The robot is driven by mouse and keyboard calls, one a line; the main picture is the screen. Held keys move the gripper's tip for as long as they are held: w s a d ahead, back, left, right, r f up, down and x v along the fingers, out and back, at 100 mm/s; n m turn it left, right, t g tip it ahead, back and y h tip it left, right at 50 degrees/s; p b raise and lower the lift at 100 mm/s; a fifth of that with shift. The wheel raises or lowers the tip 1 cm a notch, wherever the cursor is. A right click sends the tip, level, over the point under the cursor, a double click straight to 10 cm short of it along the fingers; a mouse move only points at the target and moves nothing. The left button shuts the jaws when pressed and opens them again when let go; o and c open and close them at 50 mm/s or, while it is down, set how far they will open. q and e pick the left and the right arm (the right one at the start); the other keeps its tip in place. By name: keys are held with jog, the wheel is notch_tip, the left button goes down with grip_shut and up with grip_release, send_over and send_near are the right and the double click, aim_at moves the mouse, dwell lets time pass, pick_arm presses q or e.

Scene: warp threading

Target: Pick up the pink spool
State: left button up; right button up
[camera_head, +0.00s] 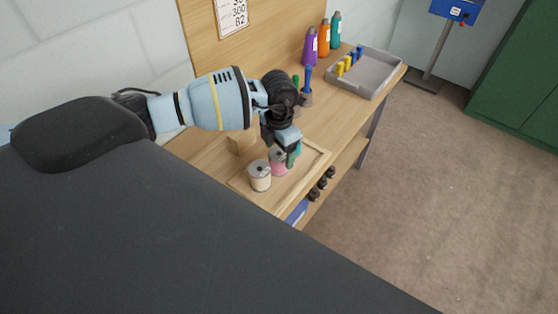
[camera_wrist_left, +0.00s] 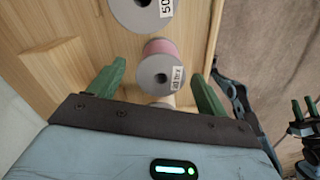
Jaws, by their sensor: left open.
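The pink spool (camera_head: 278,168) stands on a wooden tray (camera_head: 243,186) on the bench, beside a cream-white spool (camera_head: 260,183). In the left wrist view, the pink spool (camera_wrist_left: 165,50) has a grey end with a white label. My left gripper (camera_head: 286,154) is open over the pink spool. In the left wrist view, its green fingers (camera_wrist_left: 156,86) stand apart on either side of the pink spool, with gaps showing. A paler round end (camera_wrist_left: 164,102) shows partly behind the gripper's edge. My right gripper (camera_wrist_left: 303,108) seems to show small at the right edge of the wrist view.
A wooden block (camera_head: 240,142) stands left of the spools. Farther back are purple (camera_head: 310,47), orange and teal bottles, and a grey bin (camera_head: 372,82) with yellow and blue pieces. Open floor lies right.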

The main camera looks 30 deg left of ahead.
aim_at(279, 153)
pick_arm(q)
notch_tip(279, 153, down, 5)
jog(key=shift+d+f, duration=0.1)
dwell(0.3)
jog(key=c, duration=1.1)
jog(key=shift+r, duration=0.6)
jog(key=r, duration=0.1)
jog(key=d+r, duration=0.1)
jog(key=shift+s+r, duration=0.25)
jog(key=shift+r, duration=0.1)
jog(key=s+d, duration=0.2)
jog(key=d, duration=0.2)
jog(key=s+d+r, duration=0.1)
jog(key=s+d, duration=0.1)
jog(key=d, duration=0.3)
jog(key=s+d, duration=0.2)
jog(key=d, duration=0.2)
jog(key=shift+s+d+r, duration=0.15)
jog(key=shift+s+d, duration=0.05)
jog(key=shift+s, duration=0.05)
